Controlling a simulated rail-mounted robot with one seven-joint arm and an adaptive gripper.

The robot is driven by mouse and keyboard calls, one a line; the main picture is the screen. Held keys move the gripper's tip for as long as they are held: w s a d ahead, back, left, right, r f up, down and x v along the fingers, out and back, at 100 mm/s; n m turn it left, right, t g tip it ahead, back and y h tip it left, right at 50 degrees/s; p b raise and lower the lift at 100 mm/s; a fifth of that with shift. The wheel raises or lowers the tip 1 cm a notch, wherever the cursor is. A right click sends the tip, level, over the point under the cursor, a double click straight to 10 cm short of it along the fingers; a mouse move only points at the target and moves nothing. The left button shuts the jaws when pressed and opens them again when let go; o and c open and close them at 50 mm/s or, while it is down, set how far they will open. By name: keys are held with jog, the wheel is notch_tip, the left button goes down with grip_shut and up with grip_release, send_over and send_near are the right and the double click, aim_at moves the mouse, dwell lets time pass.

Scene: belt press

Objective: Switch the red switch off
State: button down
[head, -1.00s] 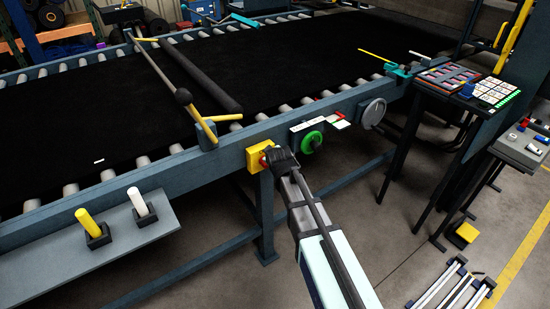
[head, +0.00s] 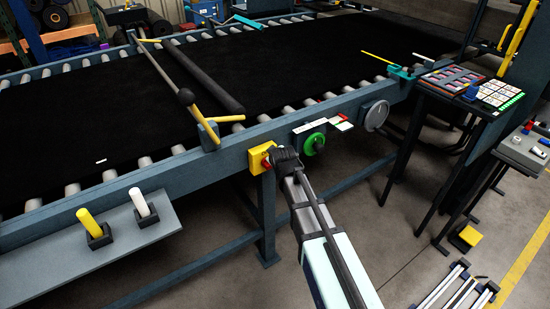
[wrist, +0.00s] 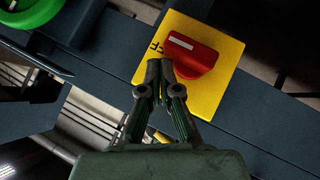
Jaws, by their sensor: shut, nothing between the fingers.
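The red switch (wrist: 195,54) is a rotary knob with a white line, on a yellow plate (wrist: 223,78) with partly hidden black lettering. In the head view the yellow box (head: 257,159) is fixed to the front rail of the belt frame, and the red knob (head: 267,162) shows in part beside my gripper (head: 281,155). In the wrist view my gripper (wrist: 160,72) is shut and empty. Its fingertips overlap the knob's lower left edge and cover part of the plate. I cannot tell whether they touch the knob.
A green round knob (head: 315,143) and a grey disc (head: 376,115) sit right of the switch on the same rail. A shelf (head: 150,231) with yellow and white pegs is at the left. The frame leg (head: 266,215) stands below the switch.

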jog(key=s+d+r, duration=0.2)
jog(key=s+r, duration=0.1)
jog(key=r, duration=0.2)
jog(key=s+d+r+b, duration=0.1)
jog(key=s+d+r, duration=0.1)
jog(key=r, duration=0.3)
jog(key=shift+s+r+b, duration=0.3)
jog(key=shift+s, duration=0.1)
jog(key=s+d+f+m+g+h, duration=0.1)
jog(key=s+d+f+m+g, duration=0.15)
jog(key=s+f, duration=0.65)
jog(key=s+d+f+m+g, duration=0.2)
jog(key=s+d+f+g, duration=0.25)
jog(key=f, duration=0.85)
jog(key=s+d+f+m+g+h, duration=0.1)
jog(key=s+d+f+m+g, duration=0.1)
jog(key=s+f, duration=0.75)
jog(key=s+d+f+m+g, duration=0.1)
jog(key=s+d+f+g, duration=0.1)
jog(key=s+f, duration=0.4)
jog(key=s+d+f+m+g, duration=0.1)
jog(key=s+f, duration=0.6)
jog(key=s, duration=0.7)
jog(key=s+d+f+m+g, duration=0.1)
jog(key=s+d+f+g, duration=0.3)
jog(key=s+f, duration=0.3)
jog(key=s, duration=0.3)
jog(key=shift+g, duration=0.4)
